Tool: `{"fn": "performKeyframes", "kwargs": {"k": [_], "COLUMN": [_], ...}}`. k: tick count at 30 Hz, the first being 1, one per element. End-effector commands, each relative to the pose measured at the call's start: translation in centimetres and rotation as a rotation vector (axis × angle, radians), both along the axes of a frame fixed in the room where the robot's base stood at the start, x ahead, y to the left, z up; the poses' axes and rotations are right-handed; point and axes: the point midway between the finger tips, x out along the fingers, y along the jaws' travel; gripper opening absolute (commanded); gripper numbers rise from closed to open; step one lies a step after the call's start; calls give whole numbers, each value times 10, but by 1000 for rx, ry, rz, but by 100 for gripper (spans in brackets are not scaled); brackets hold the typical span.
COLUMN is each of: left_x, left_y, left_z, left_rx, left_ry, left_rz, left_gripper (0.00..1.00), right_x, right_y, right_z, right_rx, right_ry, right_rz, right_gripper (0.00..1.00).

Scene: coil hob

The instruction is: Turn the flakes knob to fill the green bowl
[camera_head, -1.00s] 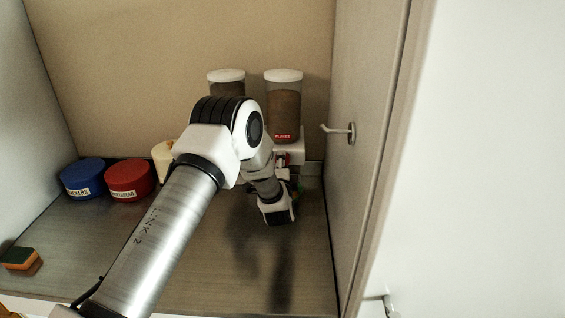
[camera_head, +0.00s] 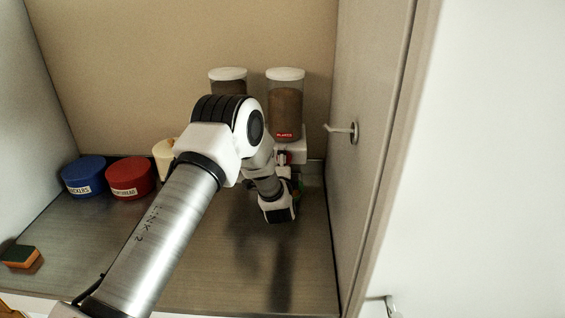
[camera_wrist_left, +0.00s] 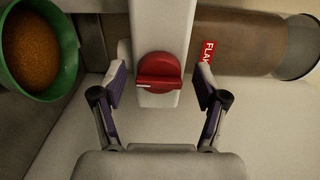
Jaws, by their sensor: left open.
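The flakes dispenser's clear canister (camera_head: 285,108) with a white lid and red label stands at the back right in the head view. In the left wrist view the canister (camera_wrist_left: 240,42) lies to the right of a red knob (camera_wrist_left: 160,72) on a white body. The green bowl (camera_wrist_left: 69,50) is at the left of that view, holding orange-brown flakes. My left gripper (camera_wrist_left: 160,90) is open, its two fingers on either side of the knob and apart from it. In the head view my arm hides most of the knob and bowl. My right gripper is not in view.
A second canister (camera_head: 228,80) stands left of the flakes one. Blue (camera_head: 84,176) and red (camera_head: 131,178) lidded tubs and a cream container (camera_head: 163,158) line the back. A sponge (camera_head: 20,257) lies at the left. A side wall with a hook (camera_head: 343,131) bounds the right.

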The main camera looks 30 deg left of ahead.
Motion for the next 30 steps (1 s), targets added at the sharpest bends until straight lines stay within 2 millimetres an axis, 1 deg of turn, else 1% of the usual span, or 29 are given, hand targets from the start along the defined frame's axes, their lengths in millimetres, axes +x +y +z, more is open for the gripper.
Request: {"fn": "performKeyframes", "kwargs": {"k": [4, 7, 15, 18, 22, 30], "left_x": [-5, -18, -76, -92, -101, -102], "left_y": [-4, -12, -46, -56, -60, -60], "left_z": [-1, -2, -2, -2, -1, -1], "left_rx": [-1, -1, 0, -1, -1, -1], "left_ry": [3, 5, 5, 3, 2, 0], "left_rz": [-2, -3, -2, -1, 1, 1], "left_gripper": [73, 73, 73, 73, 73, 73], "right_x": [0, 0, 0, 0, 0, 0], "right_y": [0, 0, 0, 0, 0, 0], "right_z": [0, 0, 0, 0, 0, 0], "right_rx": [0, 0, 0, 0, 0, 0], "right_ry": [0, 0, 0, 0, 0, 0], "right_rz": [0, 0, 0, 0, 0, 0], "right_gripper": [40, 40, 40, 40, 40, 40]}}
